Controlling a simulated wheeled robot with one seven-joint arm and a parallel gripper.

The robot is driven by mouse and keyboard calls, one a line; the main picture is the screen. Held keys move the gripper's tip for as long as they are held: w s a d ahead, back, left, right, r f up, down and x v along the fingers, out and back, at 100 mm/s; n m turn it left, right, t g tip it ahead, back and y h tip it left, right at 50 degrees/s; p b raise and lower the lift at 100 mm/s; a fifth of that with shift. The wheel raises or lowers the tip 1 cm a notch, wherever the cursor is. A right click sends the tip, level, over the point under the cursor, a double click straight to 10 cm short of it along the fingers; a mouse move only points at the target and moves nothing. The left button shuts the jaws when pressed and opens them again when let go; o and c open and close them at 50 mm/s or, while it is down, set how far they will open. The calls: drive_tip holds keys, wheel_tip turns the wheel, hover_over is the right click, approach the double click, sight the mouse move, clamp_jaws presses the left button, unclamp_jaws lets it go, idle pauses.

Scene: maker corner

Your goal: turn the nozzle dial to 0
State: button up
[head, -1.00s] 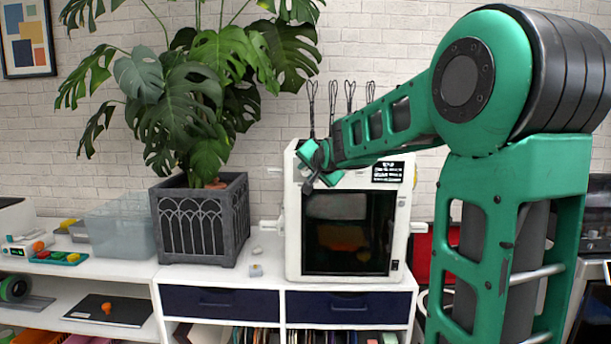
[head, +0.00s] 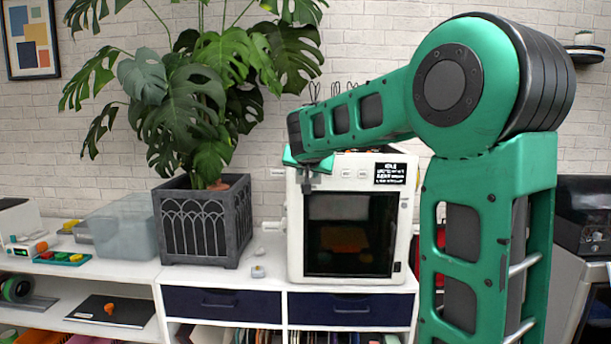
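A white box-shaped machine (head: 296,240) with a dark front window stands on the white shelf unit. A black label with white print (head: 390,173) is on the upper right of its front. I cannot make out a nozzle dial; my arm and gripper cover the upper left of the front. My gripper (head: 306,186) points down at that upper left corner, in front of the machine's face. Whether it touches the face I cannot tell. Its fingers are too small and dark to show whether they are open or shut.
A potted plant in a dark grey planter (head: 204,225) stands left of the machine. Small pale pieces (head: 258,271) lie on the shelf between them. A translucent bin (head: 120,228) is further left. A dark machine (head: 582,215) stands at the far right.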

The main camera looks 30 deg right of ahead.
drive_tip(key=shift+a+f, duration=0.1)
drive_tip(key=shift+f, duration=0.15)
drive_tip(key=o, duration=1)
drive_tip(key=shift+o, duration=0.2)
drive_tip(key=shift+r, duration=0.1)
drive_tip(key=shift+r, duration=0.1)
drive_tip(key=v, duration=1)
drive_tip(key=shift+s+a, duration=0.15)
drive_tip(key=shift+s, duration=0.05)
